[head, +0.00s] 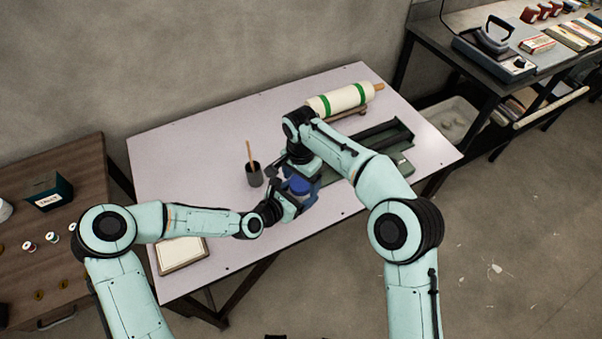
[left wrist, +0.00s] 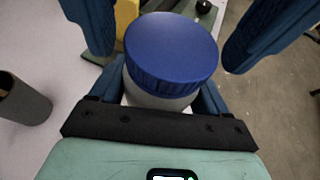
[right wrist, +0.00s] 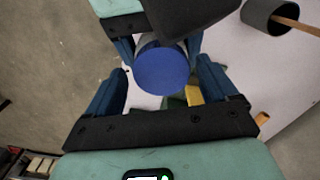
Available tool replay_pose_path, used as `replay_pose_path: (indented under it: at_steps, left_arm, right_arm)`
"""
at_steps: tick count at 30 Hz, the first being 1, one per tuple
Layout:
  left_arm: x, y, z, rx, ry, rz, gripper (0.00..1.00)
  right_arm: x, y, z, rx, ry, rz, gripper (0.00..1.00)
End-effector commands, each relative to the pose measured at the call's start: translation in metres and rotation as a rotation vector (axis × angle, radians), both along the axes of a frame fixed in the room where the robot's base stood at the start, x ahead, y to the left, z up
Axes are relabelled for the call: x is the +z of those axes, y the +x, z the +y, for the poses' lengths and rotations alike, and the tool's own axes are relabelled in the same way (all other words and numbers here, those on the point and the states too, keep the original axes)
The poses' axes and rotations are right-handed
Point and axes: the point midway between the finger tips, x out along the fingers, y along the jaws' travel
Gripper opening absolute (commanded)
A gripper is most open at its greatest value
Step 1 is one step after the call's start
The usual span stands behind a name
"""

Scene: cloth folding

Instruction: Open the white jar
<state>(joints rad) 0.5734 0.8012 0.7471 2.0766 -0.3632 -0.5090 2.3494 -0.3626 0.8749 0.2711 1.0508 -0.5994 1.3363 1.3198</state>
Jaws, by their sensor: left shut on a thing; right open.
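The white jar (left wrist: 160,100) has a ribbed blue lid (left wrist: 171,50). It stands upright over the table, and the lid also shows in the head view (head: 300,186) and the right wrist view (right wrist: 162,70). My left gripper (head: 292,198) is shut on the white body below the lid. My right gripper (head: 306,178) is open, with its fingers spread on either side of the lid. Gaps show between these fingers and the lid in the right wrist view. In the head view, the grippers hide most of the jar body.
A dark cup (head: 254,175) with a stick in it stands left of the grippers. A white roll with green bands (head: 340,99) lies at the back. A green tool with a dark bar (head: 385,146) lies right. A framed pad (head: 181,254) lies front left. The table's left part is clear.

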Motion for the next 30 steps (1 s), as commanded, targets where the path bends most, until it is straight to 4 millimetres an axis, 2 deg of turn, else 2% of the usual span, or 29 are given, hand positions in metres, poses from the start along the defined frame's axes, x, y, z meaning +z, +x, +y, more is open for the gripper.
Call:
replay_pose_path:
  at_steps: [5, 6, 11, 12, 20, 23, 30]
  left_arm:
    - [0.0013, 0.0005, -0.0004, -0.001, 0.0, -0.003, 0.0]
    - [0.0013, 0.0005, -0.0004, -0.001, 0.0, -0.003, 0.0]
    - [0.0013, 0.0007, -0.0002, 0.001, -0.001, -0.003, 0.0]
    - [0.0013, 0.0008, -0.0001, 0.001, -0.001, -0.003, 0.0]
    - [0.0012, 0.0011, 0.0004, 0.002, 0.0, -0.004, 0.0]
    - [0.0012, 0.0012, 0.0007, 0.004, -0.001, -0.003, 0.0]
    - [0.001, 0.0015, 0.0012, 0.005, 0.0, -0.004, 0.0]
  right_arm:
    - [-0.0002, 0.0, 0.0, 0.0, 0.0, 0.0, 0.86]
    - [-0.0001, 0.0001, -0.0001, 0.0, 0.0, 0.0, 0.83]
    - [0.0, 0.0, -0.0001, 0.0, 0.0, 0.0, 0.31]
    - [0.0, 0.0001, -0.0002, 0.0, 0.0, 0.0, 0.28]
    - [0.0001, 0.0, -0.0005, 0.057, -0.001, 0.0, 0.28]
    - [0.0003, 0.0001, -0.0009, 0.206, -0.001, 0.001, 0.28]
    - [0.0005, 0.0004, -0.0015, 0.674, -0.001, 0.0, 0.28]
